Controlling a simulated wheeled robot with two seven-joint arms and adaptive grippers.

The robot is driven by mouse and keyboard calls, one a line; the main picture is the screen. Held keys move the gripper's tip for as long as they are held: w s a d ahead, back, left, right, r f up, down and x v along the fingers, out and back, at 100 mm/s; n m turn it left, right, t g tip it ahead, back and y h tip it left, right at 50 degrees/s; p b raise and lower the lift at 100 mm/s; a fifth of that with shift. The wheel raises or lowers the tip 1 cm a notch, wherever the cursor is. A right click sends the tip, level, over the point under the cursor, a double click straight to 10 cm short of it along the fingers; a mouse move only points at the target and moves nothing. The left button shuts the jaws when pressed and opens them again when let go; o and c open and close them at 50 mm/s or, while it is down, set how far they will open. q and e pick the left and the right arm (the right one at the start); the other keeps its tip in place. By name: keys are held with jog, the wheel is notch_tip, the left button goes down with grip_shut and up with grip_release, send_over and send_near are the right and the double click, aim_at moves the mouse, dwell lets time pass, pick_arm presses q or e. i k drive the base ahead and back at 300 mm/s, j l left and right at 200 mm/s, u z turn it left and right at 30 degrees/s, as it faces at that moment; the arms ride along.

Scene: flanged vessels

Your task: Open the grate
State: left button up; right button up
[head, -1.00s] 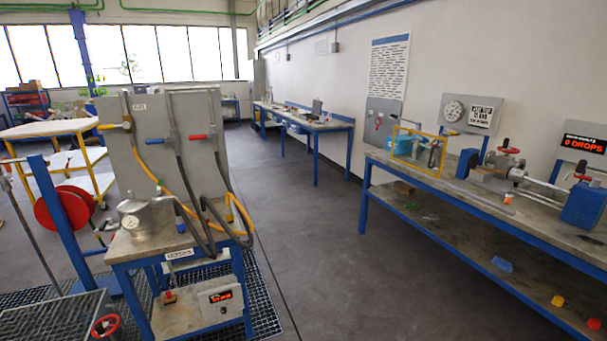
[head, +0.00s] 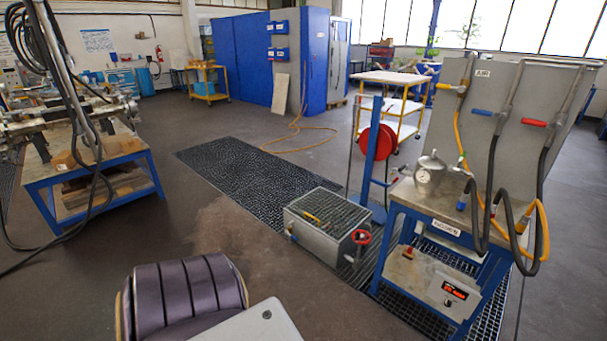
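A low grey metal box (head: 300,240) stands on the floor in the middle of the head view. A grate (head: 345,213) of bars covers its top and looks closed. Small orange and yellow items lie on the grate. A dark floor grating (head: 235,170) runs from the box toward the back left. Neither of my grippers is in view.
A blue-framed bench (head: 395,205) with a metal vessel (head: 430,175) and hoses stands right of the box. A blue post with a red reel (head: 377,140) stands behind the box. Another blue bench (head: 45,185) is at the left. The floor left of the box is clear.

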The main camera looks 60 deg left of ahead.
aim_at(369, 214)
jog(key=u, duration=1.65)
